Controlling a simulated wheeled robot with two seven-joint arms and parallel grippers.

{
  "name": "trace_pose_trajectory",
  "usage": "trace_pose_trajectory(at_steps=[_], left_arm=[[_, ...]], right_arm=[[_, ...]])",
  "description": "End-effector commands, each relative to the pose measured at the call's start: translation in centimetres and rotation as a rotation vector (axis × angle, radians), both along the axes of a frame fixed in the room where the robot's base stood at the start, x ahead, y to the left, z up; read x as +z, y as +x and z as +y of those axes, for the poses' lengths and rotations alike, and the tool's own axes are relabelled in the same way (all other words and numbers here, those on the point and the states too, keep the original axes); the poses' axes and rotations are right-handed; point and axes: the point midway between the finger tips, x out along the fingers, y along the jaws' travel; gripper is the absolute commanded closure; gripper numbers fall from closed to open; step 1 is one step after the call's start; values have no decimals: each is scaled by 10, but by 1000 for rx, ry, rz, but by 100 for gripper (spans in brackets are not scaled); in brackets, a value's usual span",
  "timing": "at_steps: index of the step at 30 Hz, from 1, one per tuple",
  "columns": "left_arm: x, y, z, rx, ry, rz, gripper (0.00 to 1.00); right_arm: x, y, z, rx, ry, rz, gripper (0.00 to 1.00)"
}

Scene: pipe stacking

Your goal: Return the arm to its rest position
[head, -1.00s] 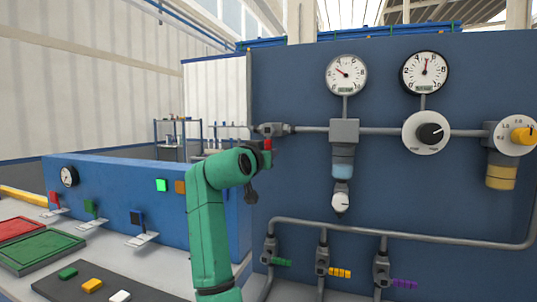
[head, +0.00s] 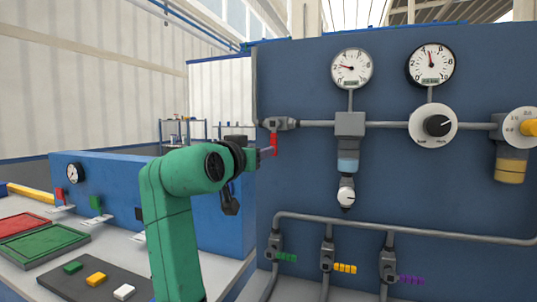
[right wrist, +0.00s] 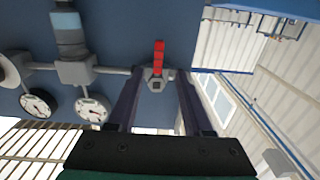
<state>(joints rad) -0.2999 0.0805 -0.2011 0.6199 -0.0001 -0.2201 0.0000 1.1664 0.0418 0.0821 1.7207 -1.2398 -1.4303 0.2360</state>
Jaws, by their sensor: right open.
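My right gripper (head: 262,152) is beside the red valve handle (head: 274,145) at the left end of the upper pipe on the blue panel. The handle hangs down from its grey valve (head: 280,124). My green arm bends at the elbow and hides part of the low blue wall. My left gripper is in neither view.
The panel (head: 400,180) carries two gauges (head: 351,68), a black knob (head: 438,125), a yellow knob (head: 530,127) and three lower valves. At the left are a red tray (head: 22,224), a green tray (head: 42,245) and a dark board (head: 70,285) with coloured blocks.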

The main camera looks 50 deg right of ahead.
Motion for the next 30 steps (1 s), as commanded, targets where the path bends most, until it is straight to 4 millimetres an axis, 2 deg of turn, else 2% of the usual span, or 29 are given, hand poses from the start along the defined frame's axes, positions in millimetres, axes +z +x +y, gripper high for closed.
trace_pose_trajectory(at_steps=[3, 7, 24, 26, 30], left_arm=[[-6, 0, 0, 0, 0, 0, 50], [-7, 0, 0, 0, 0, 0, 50], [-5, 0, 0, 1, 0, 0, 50], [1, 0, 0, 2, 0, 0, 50], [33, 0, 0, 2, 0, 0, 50]], right_arm=[[-1, -7, 25, 3, 0, -2, 50], [0, -10, 37, 1, 0, 0, 50], [1, -11, 38, 0, 0, 0, 50], [7, -11, 38, 0, 0, 0, 50], [39, -11, 38, 0, 0, 0, 50]])
